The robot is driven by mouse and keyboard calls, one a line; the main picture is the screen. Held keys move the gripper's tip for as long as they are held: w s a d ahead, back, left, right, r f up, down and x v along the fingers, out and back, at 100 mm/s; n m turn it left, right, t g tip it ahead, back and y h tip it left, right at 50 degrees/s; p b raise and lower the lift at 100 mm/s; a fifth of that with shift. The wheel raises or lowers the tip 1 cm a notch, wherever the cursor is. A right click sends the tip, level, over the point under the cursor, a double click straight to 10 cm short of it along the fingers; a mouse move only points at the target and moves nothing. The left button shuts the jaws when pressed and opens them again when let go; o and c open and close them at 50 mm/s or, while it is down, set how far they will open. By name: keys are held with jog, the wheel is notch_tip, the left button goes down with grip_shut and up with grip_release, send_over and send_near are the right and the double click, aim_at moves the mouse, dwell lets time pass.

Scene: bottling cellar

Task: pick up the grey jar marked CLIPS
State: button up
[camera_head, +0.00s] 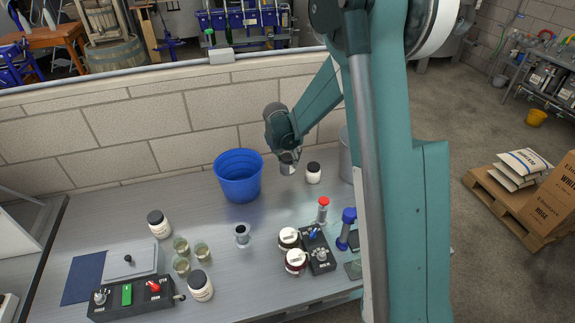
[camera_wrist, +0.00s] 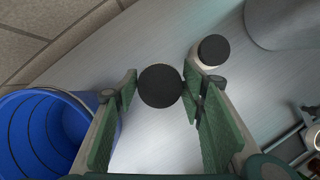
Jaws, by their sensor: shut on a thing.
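My gripper (camera_wrist: 160,95) is shut on a jar with a round black lid (camera_wrist: 159,86), which sits between the green finger pads in the wrist view. In the head view my gripper (camera_head: 285,152) points down near the back wall, and a small grey body (camera_head: 288,166) shows at its fingers. The jar's marking cannot be read. I cannot tell whether its base touches the bench. A white jar with a black lid (camera_head: 313,173) stands just right of it; it also shows in the wrist view (camera_wrist: 211,52).
A blue bucket (camera_head: 238,176) stands close on the left, near my left finger in the wrist view (camera_wrist: 45,130). A large grey cylinder (camera_head: 346,160) is at the right. Several jars, glasses and switch boxes (camera_head: 130,298) occupy the front of the bench (camera_head: 110,215).

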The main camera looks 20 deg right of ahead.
jog(key=shift+r, duration=1.3)
jog(key=shift+r, duration=0.15)
